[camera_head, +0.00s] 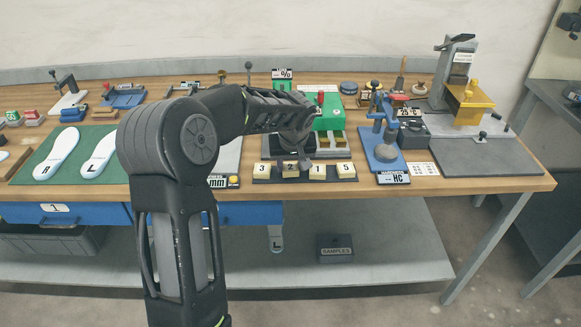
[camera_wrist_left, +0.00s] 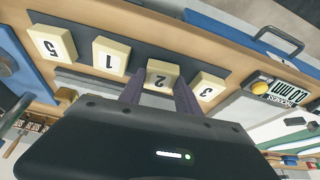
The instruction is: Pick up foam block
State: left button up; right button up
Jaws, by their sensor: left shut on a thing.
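Cream foam blocks stand in a row on a dark strip (camera_head: 305,180) near the table's front edge. They are the block marked 3 (camera_head: 262,169), the block marked 2 (camera_head: 290,171), the block marked 1 (camera_head: 318,171) and the block marked 5 (camera_head: 346,170). In the left wrist view my left gripper (camera_wrist_left: 160,92) is shut on block 2 (camera_wrist_left: 163,75), one dark finger on each side. Block 1 (camera_wrist_left: 111,55) and block 3 (camera_wrist_left: 208,88) stand either side, apart from the fingers. In the head view my wrist partly hides the fingers. My right gripper is not in view.
A green-topped device (camera_head: 328,115) stands behind the row. A blue hardness gauge (camera_head: 383,150) is to the right, and a grey-and-yellow press (camera_head: 468,100) farther right. White insoles lie on a green mat (camera_head: 70,172) at the left. A samples box (camera_head: 334,248) sits on the lower shelf.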

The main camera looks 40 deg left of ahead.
aim_at(291, 168)
pick_arm(q)
notch_tip(291, 168, up, 10)
jog(key=shift+f+b, duration=0.2)
jog(key=shift+b, duration=0.1)
jog(key=shift+r, duration=0.1)
dwell(0.5)
